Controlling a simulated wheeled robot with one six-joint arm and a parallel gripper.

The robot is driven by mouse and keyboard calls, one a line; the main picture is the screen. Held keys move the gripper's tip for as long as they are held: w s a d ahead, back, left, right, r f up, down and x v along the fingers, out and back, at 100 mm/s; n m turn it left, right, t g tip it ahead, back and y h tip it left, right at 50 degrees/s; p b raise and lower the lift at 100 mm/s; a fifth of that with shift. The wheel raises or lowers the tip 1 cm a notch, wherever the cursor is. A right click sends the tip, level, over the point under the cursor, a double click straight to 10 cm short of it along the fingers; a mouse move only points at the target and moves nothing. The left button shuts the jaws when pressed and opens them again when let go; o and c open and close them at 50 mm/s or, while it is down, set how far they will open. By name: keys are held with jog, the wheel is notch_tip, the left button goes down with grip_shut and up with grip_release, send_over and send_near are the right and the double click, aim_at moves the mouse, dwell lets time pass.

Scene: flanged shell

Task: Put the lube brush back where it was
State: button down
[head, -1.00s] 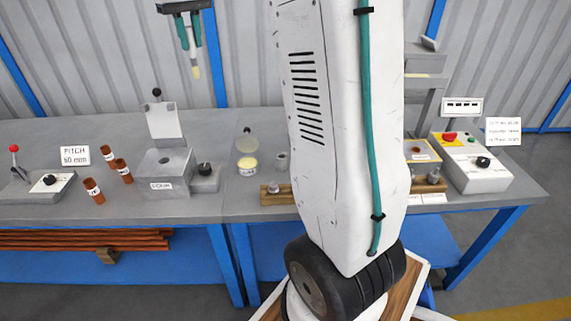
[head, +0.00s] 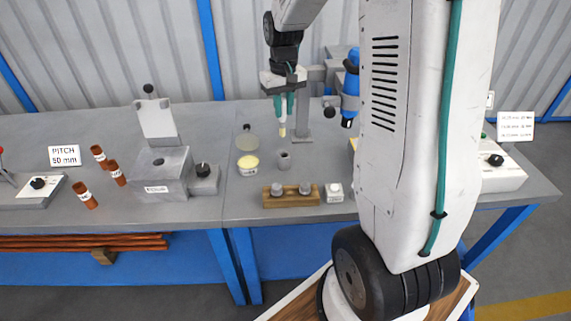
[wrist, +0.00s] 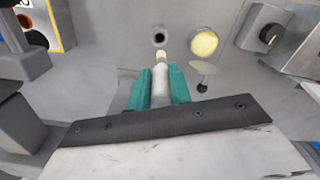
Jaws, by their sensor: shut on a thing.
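My gripper (head: 284,104) is shut on the lube brush (head: 282,127), a pale handle with a cream tip that points down. In the wrist view the brush (wrist: 159,84) sits between the teal fingers of my gripper (wrist: 160,92). A small grey cup (head: 284,161) with an open top stands on the bench below the brush. In the wrist view the dark hole of the cup (wrist: 159,37) lies just beyond the brush tip. The brush is above the cup and apart from it. The open tin of yellow lube (head: 248,166) stands left of the cup.
A round lid (head: 247,142) stands behind the tin. A wooden block (head: 291,198) with two grey pieces is in front of the cup. A blue-headed press (head: 350,90) stands behind right. A grey box with a raised lid (head: 160,172) is at left. My arm hides the bench's right part.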

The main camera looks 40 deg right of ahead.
notch_tip(320, 180, down, 11)
jog(key=shift+s+f, duration=0.2)
jog(key=shift+s, duration=0.15)
jog(key=shift+f, duration=0.2)
jog(key=c, duration=1.3)
grip_release()
